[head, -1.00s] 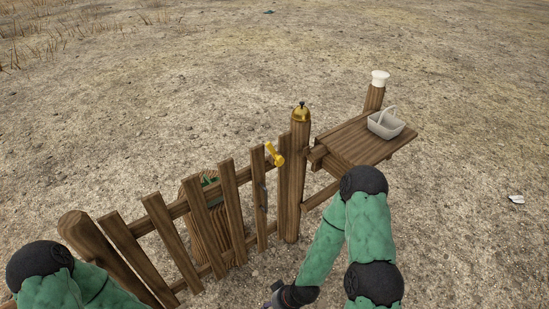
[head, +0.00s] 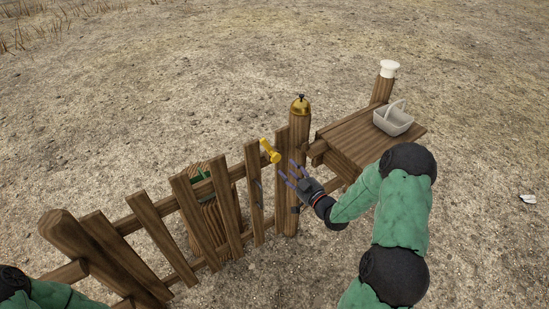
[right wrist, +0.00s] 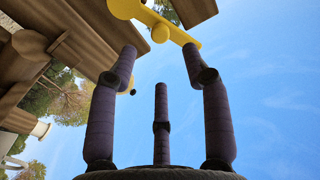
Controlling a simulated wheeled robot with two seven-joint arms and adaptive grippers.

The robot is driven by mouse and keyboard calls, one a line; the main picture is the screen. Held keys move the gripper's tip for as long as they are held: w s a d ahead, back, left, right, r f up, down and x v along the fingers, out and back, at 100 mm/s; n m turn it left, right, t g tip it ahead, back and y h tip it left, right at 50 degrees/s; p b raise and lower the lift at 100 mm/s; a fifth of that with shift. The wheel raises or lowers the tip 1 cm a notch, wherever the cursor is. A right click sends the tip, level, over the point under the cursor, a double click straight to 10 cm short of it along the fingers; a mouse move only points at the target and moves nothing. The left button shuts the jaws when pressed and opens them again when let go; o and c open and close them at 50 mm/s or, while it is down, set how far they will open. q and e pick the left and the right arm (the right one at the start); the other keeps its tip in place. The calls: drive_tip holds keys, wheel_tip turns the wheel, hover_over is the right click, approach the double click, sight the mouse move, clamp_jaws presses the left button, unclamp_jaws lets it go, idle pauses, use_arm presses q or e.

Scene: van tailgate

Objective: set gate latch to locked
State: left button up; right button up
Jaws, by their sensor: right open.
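The yellow gate latch (head: 269,151) is mounted near the top of the wooden gate (head: 205,205), beside the gate post (head: 298,150). In the right wrist view the latch (right wrist: 158,22) shows at the top, just past the fingertips. My right gripper (head: 287,176) is open and empty, with its fingers spread close to the latch, just below and right of it. I cannot tell whether any finger touches it. My left gripper is out of view; only part of my left arm shows at the lower left.
A brass bell (head: 299,105) tops the gate post. A wooden shelf (head: 350,137) with a pale basket (head: 393,119) stands right of the post, near a post with a white cap (head: 389,68). A wooden box-like thing (head: 203,215) stands behind the gate. Open dry ground lies around.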

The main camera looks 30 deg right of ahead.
sight(276, 157)
drive_tip(key=w, duration=0.2)
drive_tip(key=w+b, duration=0.1)
drive_tip(key=w, duration=0.5)
drive_tip(key=shift+w+a+b, duration=0.25)
drive_tip(key=shift+a+b, duration=0.05)
drive_tip(key=shift+b, duration=0.1)
drive_tip(key=shift+f, duration=0.1)
clamp_jaws()
